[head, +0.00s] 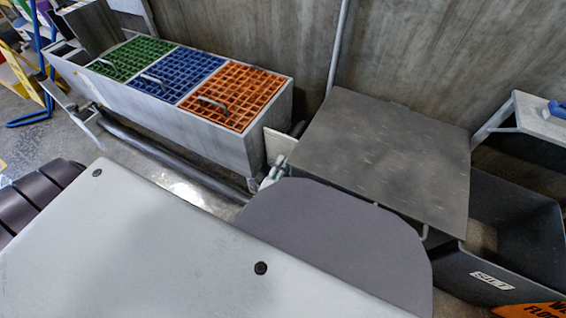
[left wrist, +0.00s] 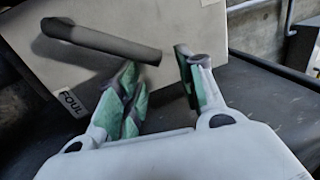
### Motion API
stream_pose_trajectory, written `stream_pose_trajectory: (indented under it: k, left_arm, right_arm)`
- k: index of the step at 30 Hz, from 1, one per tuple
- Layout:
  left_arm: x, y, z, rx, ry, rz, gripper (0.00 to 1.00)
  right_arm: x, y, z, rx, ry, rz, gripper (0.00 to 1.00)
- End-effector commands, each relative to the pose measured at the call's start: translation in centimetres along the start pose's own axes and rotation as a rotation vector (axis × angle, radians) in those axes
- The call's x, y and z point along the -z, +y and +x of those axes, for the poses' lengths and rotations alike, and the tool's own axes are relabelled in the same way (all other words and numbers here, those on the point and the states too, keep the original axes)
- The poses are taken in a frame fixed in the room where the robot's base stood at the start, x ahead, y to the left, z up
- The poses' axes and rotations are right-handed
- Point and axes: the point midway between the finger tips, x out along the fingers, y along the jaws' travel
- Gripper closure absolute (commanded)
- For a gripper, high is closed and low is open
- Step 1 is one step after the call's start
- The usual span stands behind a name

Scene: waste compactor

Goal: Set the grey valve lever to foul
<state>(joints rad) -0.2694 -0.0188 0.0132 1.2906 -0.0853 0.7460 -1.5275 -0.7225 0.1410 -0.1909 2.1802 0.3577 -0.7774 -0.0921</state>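The grey valve lever (left wrist: 100,40) is a dark bar in the left wrist view, lying nearly level and sloping slightly down to the right in front of a pale panel. A white label reading FOUL (left wrist: 72,103) is on the panel below it. My left gripper (left wrist: 160,80) is open and empty. Its green-padded fingers are apart, and the lever's free end shows near the gap between their tips; I cannot tell the depth between them. In the head view only a small part of my left gripper (head: 274,174) shows, and I cannot make out the lever. My right gripper is not in view.
A trough with green (head: 131,57), blue (head: 178,74) and orange (head: 236,97) grates stands at the upper left. A grey flat lid (head: 385,155) is right of the gripper, with a dark bin (head: 515,240) beyond. My own pale and dark body parts cover the foreground.

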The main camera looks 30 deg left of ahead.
Motion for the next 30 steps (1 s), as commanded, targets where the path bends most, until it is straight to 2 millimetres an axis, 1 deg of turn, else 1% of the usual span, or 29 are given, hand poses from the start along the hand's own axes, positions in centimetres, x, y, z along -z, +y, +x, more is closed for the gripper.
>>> stream_pose_trajectory:
  k: [3,10,25,30]
  left_arm:
    - [0.0,-0.9,0.2,0.002,0.000,0.001,0.63]
    - [0.0,-2.1,0.4,0.001,0.000,0.001,0.63]
    - [-0.1,-2.3,0.5,0.000,0.000,0.001,0.63]
    - [0.0,-2.4,0.1,-0.001,-0.001,0.000,0.63]
  right_arm:
    - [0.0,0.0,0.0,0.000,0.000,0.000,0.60]
    - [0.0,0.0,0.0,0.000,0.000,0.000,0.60]
    - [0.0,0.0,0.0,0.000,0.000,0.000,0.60]
    - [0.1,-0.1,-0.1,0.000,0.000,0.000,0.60]
